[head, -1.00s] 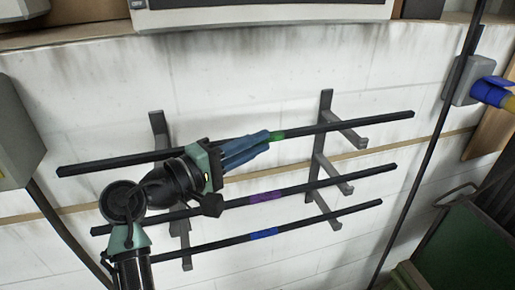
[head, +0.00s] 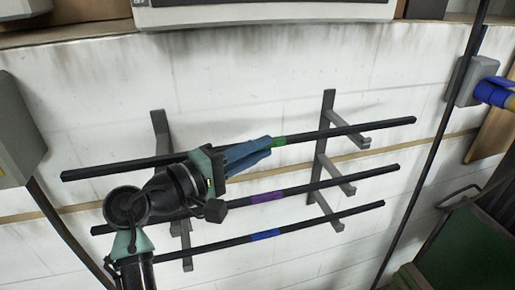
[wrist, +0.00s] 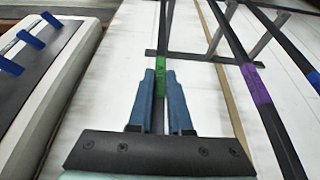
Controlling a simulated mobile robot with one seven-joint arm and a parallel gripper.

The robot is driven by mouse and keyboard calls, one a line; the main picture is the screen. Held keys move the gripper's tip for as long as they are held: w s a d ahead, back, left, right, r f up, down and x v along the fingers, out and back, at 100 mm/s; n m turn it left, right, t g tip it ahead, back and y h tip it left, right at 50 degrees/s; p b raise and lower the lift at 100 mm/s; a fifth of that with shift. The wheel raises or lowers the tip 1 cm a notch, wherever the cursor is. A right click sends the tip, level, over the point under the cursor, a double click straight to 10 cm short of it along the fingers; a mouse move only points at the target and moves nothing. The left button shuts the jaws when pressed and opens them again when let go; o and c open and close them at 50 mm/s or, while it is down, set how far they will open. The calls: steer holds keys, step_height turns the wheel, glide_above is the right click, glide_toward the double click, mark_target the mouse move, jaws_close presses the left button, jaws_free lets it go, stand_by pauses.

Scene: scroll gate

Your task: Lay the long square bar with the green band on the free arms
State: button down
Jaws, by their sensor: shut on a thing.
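The long dark square bar with the green band (head: 350,131) runs across the top pair of bracket arms. The left top arm is hidden behind the bar and my gripper. The bar tilts slightly up to the right in the head view.
Below, a bar with a purple band (head: 267,196) and one with a blue band (head: 266,235) lie on the lower arms. Grey boxes (head: 18,130) flank the rack. A dark upright pole (head: 432,150) stands right of the bars. A green cart (head: 460,240) is at lower right.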

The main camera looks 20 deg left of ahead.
steer(key=shift+r, duration=0.15)
steer(key=c, duration=0.8)
jaws_free()
steer(key=shift+s, duration=0.1)
steer(key=shift+o, duration=0.5)
steer(key=shift+f, duration=0.4)
steer(key=shift+o, duration=0.7)
steer(key=shift+r, duration=0.1)
steer(key=shift+r, duration=0.1)
steer(key=s+d+p, duration=0.4)
steer(key=s+d, duration=0.3)
steer(key=s, duration=0.3)
steer(key=shift+s+d, duration=0.15)
steer(key=shift+s, duration=0.25)
